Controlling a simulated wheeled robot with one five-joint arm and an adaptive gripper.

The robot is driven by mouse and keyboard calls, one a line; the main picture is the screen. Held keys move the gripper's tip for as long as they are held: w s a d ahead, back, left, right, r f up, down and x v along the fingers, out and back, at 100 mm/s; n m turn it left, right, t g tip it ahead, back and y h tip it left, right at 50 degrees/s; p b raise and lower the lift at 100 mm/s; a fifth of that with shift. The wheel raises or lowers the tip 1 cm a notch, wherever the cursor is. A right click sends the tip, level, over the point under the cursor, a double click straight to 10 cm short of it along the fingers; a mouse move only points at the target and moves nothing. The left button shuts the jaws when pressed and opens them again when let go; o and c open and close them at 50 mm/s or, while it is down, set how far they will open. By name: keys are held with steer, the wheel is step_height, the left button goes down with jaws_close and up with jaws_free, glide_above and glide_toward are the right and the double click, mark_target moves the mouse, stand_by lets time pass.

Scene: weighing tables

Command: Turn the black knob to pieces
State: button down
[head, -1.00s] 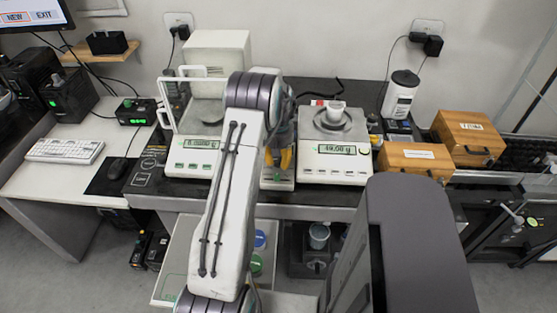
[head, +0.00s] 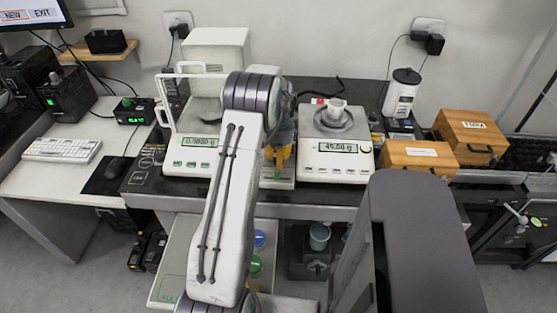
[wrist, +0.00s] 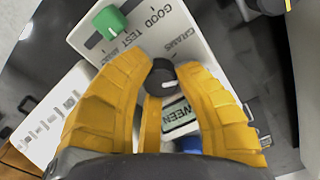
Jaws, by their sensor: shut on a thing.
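The black knob (wrist: 161,76) sits on a white panel (wrist: 200,48) in the wrist view and bears a short white mark. The panel reads "GOOD", "TEST" and "GRAMS"; no label reading pieces can be made out. My gripper (wrist: 163,84) has its yellow fingers closed around the knob. Part of the panel and its display (wrist: 179,118) are hidden behind the fingers; the display shows letters ending in "WEEN". In the head view my gripper (head: 278,158) is over a small white device (head: 277,183) between two balances, and my arm hides the knob.
A green knob (wrist: 110,22) is on the same panel, apart from the fingers. In the head view a balance (head: 196,162) with a glass shield stands at left. Another balance (head: 337,165) with a cup on its pan stands close at right.

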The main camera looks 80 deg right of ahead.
steer(key=m, duration=0.3)
steer(key=m+b, duration=0.1)
steer(key=m, duration=0.2)
steer(key=shift+a+f, duration=0.15)
steer(key=shift+f, duration=0.05)
steer(key=shift+m, duration=0.3)
stand_by(0.3)
steer(key=c, duration=0.9)
jaws_free()
steer(key=shift+r, duration=0.1)
steer(key=shift+r, duration=0.1)
step_height(320, 180, up, 12)
stand_by(0.5)
